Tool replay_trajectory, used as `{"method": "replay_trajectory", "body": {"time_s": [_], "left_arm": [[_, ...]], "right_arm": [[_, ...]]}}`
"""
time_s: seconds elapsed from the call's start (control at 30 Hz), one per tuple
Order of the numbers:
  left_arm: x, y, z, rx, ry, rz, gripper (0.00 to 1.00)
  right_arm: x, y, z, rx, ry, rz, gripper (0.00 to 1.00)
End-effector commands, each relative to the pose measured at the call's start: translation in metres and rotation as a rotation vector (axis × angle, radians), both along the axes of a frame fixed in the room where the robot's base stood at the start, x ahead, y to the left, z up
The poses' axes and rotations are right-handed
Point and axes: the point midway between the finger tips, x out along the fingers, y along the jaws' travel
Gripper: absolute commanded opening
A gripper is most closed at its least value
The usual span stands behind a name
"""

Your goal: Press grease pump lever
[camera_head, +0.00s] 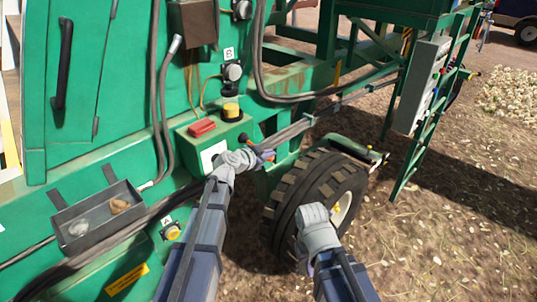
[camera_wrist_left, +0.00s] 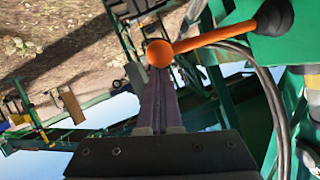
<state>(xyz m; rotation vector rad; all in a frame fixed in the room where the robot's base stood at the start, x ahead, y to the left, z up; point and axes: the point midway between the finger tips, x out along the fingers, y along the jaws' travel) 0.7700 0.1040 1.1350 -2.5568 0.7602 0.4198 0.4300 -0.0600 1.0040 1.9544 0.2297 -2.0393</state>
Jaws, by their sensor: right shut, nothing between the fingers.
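The grease pump lever (camera_wrist_left: 215,40) is an orange rod with an orange ball end (camera_wrist_left: 159,53), rising from a black boot at upper right in the left wrist view. In the head view, its small black and orange base (camera_head: 243,137) shows beside the green box. My left gripper (camera_wrist_left: 160,72) has its narrow fingers together, tips at the ball. The ball overlaps the tips in the picture; I cannot tell if they touch. It also shows in the head view (camera_head: 267,156). My right gripper (camera_head: 310,268) is shut and empty, low in front of the tyre, partly hidden by its wrist.
The green box carries a red block (camera_head: 201,128) and a yellow-black button (camera_head: 231,111). A black tyre (camera_head: 315,195) stands right of my left gripper. A grey tray (camera_head: 97,215) is mounted at left. Cables run across the green panel. Open ground lies at right.

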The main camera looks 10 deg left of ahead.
Motion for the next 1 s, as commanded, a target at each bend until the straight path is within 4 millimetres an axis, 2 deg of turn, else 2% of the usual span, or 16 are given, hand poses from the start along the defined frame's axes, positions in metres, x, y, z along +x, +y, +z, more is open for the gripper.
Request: {"method": "replay_trajectory", "body": {"time_s": [0.03, 0.3, 0.5, 0.7, 1.0], "left_arm": [[-0.002, -0.001, -0.010, 0.018, -0.013, 0.000, 0.00], [-0.002, -0.001, -0.040, 0.154, -0.116, 0.000, 0.00], [0.001, 0.002, -0.055, 0.224, -0.165, -0.001, 0.00], [0.003, 0.004, -0.064, 0.220, -0.165, 0.000, 0.00], [0.003, 0.006, -0.067, 0.220, -0.164, 0.001, 0.00]], "right_arm": [[0.000, 0.000, -0.010, 0.000, 0.000, 0.000, 0.00], [0.000, 0.000, -0.047, 0.000, 0.000, -0.001, 0.00], [0.000, 0.000, -0.066, 0.000, 0.000, -0.001, 0.00], [0.000, 0.000, -0.075, 0.000, 0.000, -0.001, 0.00], [0.000, 0.000, -0.078, 0.000, 0.000, -0.001, 0.00]]}}
